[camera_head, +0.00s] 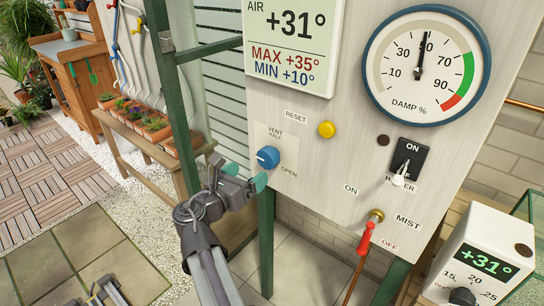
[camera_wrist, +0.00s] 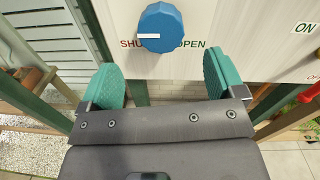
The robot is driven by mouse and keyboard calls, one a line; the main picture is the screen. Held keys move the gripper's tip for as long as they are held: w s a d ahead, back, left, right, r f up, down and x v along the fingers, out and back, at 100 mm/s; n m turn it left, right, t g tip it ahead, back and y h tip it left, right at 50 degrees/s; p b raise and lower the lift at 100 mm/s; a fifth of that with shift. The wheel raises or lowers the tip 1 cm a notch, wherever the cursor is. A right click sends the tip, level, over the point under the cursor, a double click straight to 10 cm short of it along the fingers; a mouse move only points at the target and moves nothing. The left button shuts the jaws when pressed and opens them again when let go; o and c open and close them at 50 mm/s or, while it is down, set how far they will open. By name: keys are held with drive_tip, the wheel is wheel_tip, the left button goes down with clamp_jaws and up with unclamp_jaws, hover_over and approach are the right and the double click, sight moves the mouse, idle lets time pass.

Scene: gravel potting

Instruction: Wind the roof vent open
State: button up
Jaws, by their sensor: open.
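The blue vent knob (camera_head: 268,157) is on the pale panel, with VENT, HALF and OPEN printed around it. In the wrist view the knob (camera_wrist: 163,27) sits between the words SHUT and OPEN, and its white pointer mark points left, to the SHUT side. My gripper (camera_head: 245,176) is open and empty, just below and left of the knob in the head view. In the wrist view my gripper's green-padded fingers (camera_wrist: 160,78) are spread wide, with the knob ahead of them and centred across the gap. They appear apart from the knob. The roof vent is not in view.
The panel also carries a yellow reset button (camera_head: 327,129), a heater switch (camera_head: 405,160), a red-handled mist valve (camera_head: 366,237) and a damp gauge (camera_head: 426,65). A green post (camera_head: 172,100) stands left of the panel. A bench with potted plants (camera_head: 145,124) is behind it.

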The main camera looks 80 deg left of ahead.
sight(265, 161)
drive_tip(key=x, duration=0.9)
drive_tip(key=shift+d, duration=0.1)
drive_tip(key=c, duration=0.9)
